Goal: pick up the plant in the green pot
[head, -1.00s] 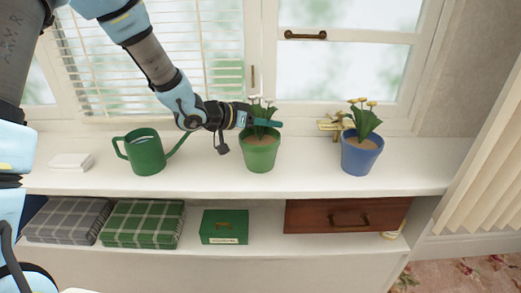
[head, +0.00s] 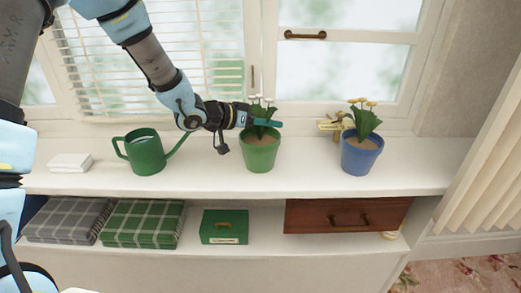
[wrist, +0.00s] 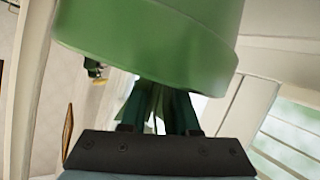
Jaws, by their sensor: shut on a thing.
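The plant in the green pot (head: 260,155) has white flowers and green leaves and stands upright on the white window ledge, right of the green watering can. My gripper (head: 268,122) reaches in from the left, level with the leaves just above the pot's rim. In the wrist view, my gripper's dark fingers (wrist: 158,108) are shut on the plant's leaves and stems, and the green pot (wrist: 150,35) fills the upper middle. I see no clear gap between the pot's base and the ledge. The fingers partly hide the leaves.
A green watering can (head: 145,153) and a white stack (head: 70,162) are to the left. A blue pot (head: 361,155) with yellow flowers and a brass-coloured object (head: 337,127) are to the right. The window (head: 345,70) is close behind. The ledge's front strip is clear.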

